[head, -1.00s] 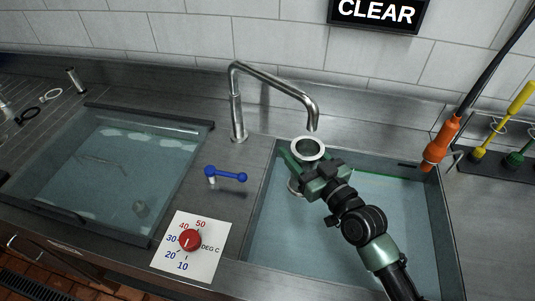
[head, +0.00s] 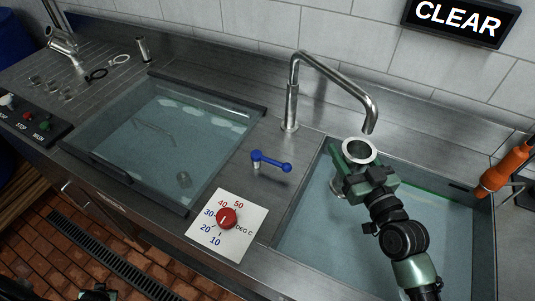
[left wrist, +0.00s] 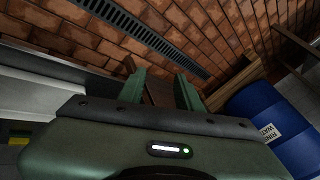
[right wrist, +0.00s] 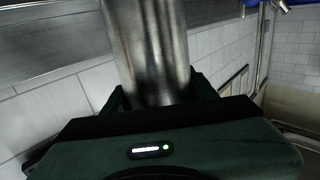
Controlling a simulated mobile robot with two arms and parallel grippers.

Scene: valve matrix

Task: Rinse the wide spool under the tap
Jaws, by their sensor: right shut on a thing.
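The wide spool (head: 359,151) is a shiny metal piece with a round rim facing up. My right gripper (head: 352,166) is shut on it and holds it over the right basin (head: 315,215). In the right wrist view the spool's barrel (right wrist: 150,50) stands between the fingers. The tap (head: 335,76) arches over from behind, its spout end just above the spool's rim. No water stream shows. The blue lever (head: 270,162) is left of the basin. My left gripper (left wrist: 160,92) is open and empty above the brick floor.
A red dial (head: 227,217) on a white temperature plate sits in front of the lever. A left basin (head: 150,135) holds water and small items. An orange tool (head: 505,170) hangs at the right. A CLEAR sign (head: 460,20) is on the wall. A blue barrel (left wrist: 265,115) stands on the floor.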

